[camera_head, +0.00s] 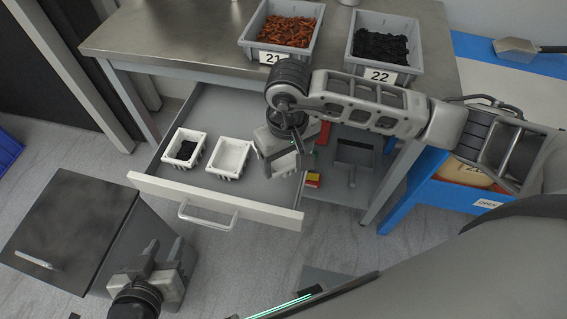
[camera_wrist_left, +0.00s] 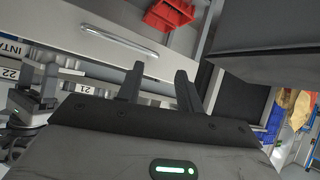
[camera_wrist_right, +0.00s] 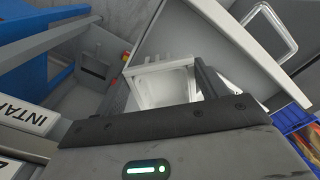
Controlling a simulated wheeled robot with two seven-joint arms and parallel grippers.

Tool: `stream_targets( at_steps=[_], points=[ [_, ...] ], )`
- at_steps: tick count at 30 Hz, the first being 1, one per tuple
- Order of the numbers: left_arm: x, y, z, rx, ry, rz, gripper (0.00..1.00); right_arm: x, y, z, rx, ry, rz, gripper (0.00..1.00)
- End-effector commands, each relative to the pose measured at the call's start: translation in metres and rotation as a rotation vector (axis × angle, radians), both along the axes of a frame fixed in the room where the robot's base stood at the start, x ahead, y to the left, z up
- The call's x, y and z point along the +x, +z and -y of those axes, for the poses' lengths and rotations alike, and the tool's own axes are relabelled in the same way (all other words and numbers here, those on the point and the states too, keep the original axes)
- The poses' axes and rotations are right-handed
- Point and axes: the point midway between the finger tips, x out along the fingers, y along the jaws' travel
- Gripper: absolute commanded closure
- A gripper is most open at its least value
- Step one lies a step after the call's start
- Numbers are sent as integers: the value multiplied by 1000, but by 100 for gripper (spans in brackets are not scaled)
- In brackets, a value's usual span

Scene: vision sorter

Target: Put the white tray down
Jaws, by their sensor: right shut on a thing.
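My right gripper (camera_head: 285,138) is shut on a small white tray (camera_head: 286,163), over the right part of the open drawer (camera_head: 215,192). In the right wrist view the white tray (camera_wrist_right: 158,88) shows between the two fingers (camera_wrist_right: 162,82). The gripper hides part of the tray, and I cannot tell if its bottom touches the drawer floor. An empty white tray (camera_head: 229,158) stands in the drawer just left of the held one. Another white tray (camera_head: 184,150) with black pieces stands further left. My left gripper (camera_head: 160,262) is open and empty, low in front of the drawer; its fingers (camera_wrist_left: 157,82) show apart.
On the metal table (camera_head: 190,35) stand grey bins 21 (camera_head: 245,44) and 22 (camera_head: 352,62), holding orange-brown and black pieces. A grey scoop-like holder (camera_head: 354,162) and red and yellow blocks (camera_head: 313,180) are right of the held tray. A blue-framed shelf (camera_head: 398,190) stands at the right.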

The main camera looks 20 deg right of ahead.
Motion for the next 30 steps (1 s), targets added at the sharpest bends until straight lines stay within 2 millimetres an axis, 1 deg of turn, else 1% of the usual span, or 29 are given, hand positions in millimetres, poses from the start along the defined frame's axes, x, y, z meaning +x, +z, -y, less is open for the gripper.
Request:
stream_targets(
  at_steps=[4, 6, 10, 19, 23, 30],
  points=[
    [0, -1, 0, 1, -1, -2, 64, 6, -11, -6, 0, -1, -3, 55],
    [0, 2, 0, 4, -1, -3, 64, 4, -22, -5, 1, -2, -6, 55],
    [-1, 1, -1, 10, -2, -8, 64, 5, -37, -5, 1, -2, -2, 55],
    [-2, -4, -1, 14, -5, -14, 64, 6, -40, -5, 0, 0, 1, 55],
    [-1, -8, -1, 8, -4, -10, 64, 6, -45, -4, -1, 0, 1, 55],
    [2, -5, 1, -11, -2, 10, 64, 6, -53, -4, -1, 0, 1, 55]
  ],
)
